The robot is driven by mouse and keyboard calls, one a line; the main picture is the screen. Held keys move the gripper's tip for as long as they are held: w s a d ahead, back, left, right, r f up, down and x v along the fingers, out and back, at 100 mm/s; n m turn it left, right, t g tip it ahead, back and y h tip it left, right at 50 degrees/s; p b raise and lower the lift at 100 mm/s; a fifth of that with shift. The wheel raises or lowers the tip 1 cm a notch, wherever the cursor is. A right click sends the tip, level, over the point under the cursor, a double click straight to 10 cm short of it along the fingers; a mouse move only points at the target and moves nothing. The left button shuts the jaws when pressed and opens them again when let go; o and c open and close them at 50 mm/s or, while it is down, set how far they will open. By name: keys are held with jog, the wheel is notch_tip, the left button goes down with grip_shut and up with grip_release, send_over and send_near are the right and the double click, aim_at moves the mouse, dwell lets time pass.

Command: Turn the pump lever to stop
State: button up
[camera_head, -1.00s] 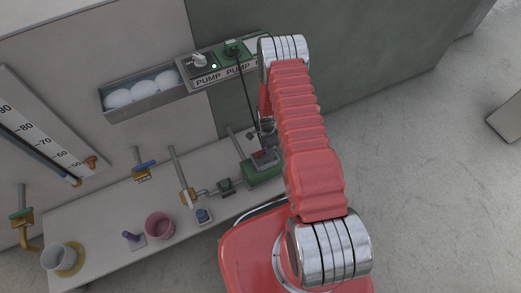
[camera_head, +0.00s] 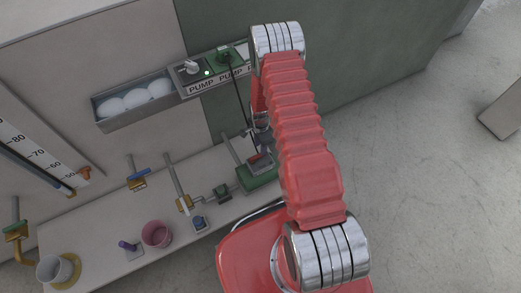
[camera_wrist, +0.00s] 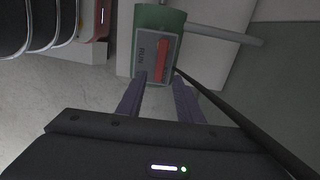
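The pump (camera_head: 258,178) is a green body on the shelf beside the wall, with a red part on top, partly behind my arm. In the wrist view the green pump body (camera_wrist: 150,16) carries a grey panel marked RUN (camera_wrist: 143,53). A red bar, seemingly the lever (camera_wrist: 162,56), lies along this panel; no STOP mark is readable. My gripper (camera_wrist: 158,80) is open, its two purple-grey fingers apart at the near edge of the panel. I cannot tell whether they touch it. In the head view my gripper is mostly hidden above the pump.
A black cable (camera_head: 238,95) hangs from the PUMP switch box (camera_head: 217,82) and passes close to my gripper's right finger. A tray of white round things (camera_head: 105,124) is on the wall.

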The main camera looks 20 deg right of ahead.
notch_tip(320, 180, up, 8)
dwell(0.5)
jog(key=shift+f, duration=0.1)
dwell(0.4)
jog(key=s+a+r+n+g, duration=0.2)
jog(key=s+r+n, duration=0.2)
jog(key=s+n, duration=0.25)
jog(key=s+a+r+n+t, duration=0.2)
jog(key=s+r, duration=0.3)
jog(key=r, duration=1)
jog(key=s+a+r+n+t, duration=0.3)
jog(key=s+a+r+n, duration=0.1)
jog(key=r, duration=1.1)
jog(key=s+a+r+n+t, duration=0.2)
jog(key=s+r, duration=0.6)
jog(key=r, duration=0.6)
jog(key=shift+a+r+n+t, duration=0.35)
jog(key=shift+a+n, duration=0.4)
jog(key=shift+n, duration=0.5)
jog(key=shift+s, duration=0.1)
